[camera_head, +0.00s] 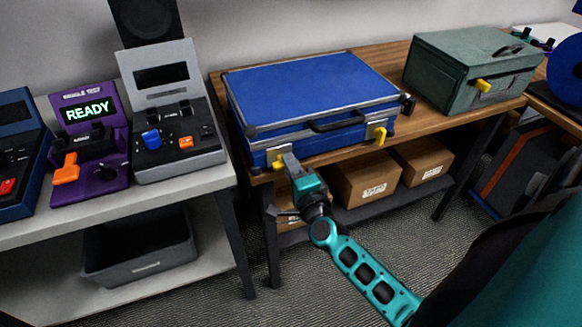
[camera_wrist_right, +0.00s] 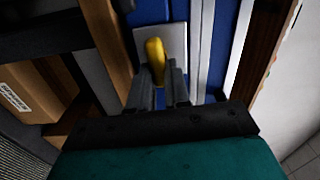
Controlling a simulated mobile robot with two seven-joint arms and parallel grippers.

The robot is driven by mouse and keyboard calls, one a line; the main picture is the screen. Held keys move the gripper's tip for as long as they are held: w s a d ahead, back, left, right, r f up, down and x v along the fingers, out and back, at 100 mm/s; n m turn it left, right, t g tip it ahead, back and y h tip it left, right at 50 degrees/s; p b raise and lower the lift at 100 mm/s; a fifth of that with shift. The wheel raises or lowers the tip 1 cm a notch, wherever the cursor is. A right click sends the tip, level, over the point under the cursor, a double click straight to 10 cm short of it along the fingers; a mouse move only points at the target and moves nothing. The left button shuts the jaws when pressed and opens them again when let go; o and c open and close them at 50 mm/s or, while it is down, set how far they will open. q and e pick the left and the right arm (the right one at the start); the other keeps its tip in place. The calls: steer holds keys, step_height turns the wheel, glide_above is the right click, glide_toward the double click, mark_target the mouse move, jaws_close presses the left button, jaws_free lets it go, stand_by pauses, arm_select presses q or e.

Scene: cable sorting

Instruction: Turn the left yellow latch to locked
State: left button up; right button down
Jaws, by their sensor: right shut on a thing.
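In the right wrist view the yellow latch (camera_wrist_right: 155,55) stands between the fingers (camera_wrist_right: 160,88) against a pale plate on the blue case. The fingers hide its lower part. The right yellow latch (camera_head: 380,136) hangs down from its plate on the case front. My left gripper is not in view.
A green box (camera_head: 470,68) with a yellow latch stands on the wooden bench (camera_head: 398,128) to the right. Cardboard boxes (camera_head: 366,181) sit on the shelf below. A grey table at left holds a purple device (camera_head: 92,140) reading READY and a grey device (camera_head: 176,125).

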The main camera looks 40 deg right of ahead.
steer(key=shift+f+m, duration=0.1)
steer(key=shift+m, duration=0.4)
steer(key=c, duration=1.1)
jaws_free()
steer(key=v, duration=1.3)
steer(key=shift+a+b, duration=0.1)
steer(key=shift+b, duration=0.3)
steer(key=shift+w, duration=0.1)
